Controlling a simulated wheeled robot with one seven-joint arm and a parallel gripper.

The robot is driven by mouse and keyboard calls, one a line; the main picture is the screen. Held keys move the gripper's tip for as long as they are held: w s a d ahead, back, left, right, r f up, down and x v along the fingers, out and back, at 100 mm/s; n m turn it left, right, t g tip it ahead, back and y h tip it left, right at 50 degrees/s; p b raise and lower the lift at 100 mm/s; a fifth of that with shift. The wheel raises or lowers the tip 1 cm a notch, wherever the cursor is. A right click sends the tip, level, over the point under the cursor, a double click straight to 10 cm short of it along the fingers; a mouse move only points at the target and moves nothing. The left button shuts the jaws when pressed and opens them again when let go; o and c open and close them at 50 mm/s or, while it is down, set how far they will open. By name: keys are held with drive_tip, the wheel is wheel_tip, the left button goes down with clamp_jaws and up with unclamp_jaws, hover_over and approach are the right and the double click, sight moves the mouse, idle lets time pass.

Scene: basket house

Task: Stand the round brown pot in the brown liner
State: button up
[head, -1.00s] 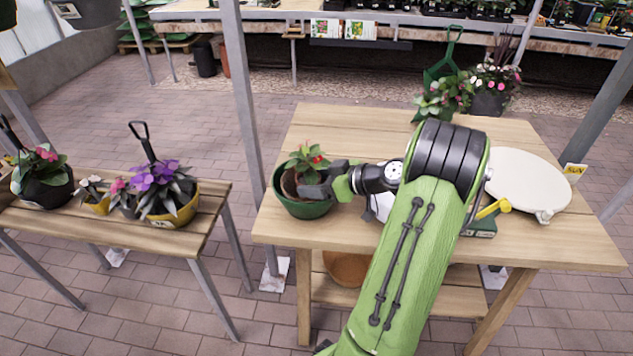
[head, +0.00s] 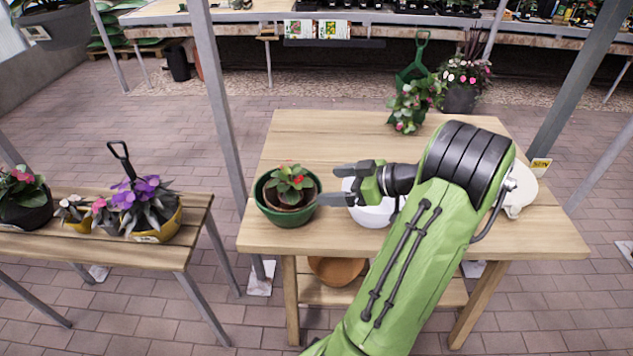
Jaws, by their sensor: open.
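The round brown pot (head: 268,193) holds a leafy plant with red flowers. It sits upright inside a dark green liner (head: 288,219) at the left side of the wooden table. My gripper (head: 327,184) is open and empty, just right of the pot, with its fingers pointing left; the lower fingertip appears close to the green liner's right rim. A brown bowl-shaped liner (head: 337,270) is on the shelf below the tabletop; its inside is mostly hidden by the table edge.
A white bowl (head: 372,214) stands behind my gripper, partly hidden. A metal post (head: 219,110) stands left of the table.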

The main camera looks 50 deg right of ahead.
drive_tip(key=w+a+r+g, duration=0.2)
drive_tip(key=w+a+g, duration=0.1)
drive_tip(key=a, duration=0.7)
drive_tip(key=w+a+r+g, duration=0.2)
drive_tip(key=w+a+g, duration=0.1)
drive_tip(key=a, duration=0.7)
drive_tip(key=s+a+r+m+h, duration=0.2)
drive_tip(key=s+a+m+h, duration=0.1)
drive_tip(key=s+a, duration=0.7)
drive_tip(key=s, duration=0.4)
drive_tip(key=shift+g+h, duration=0.3)
drive_tip(key=shift+h, duration=0.1)
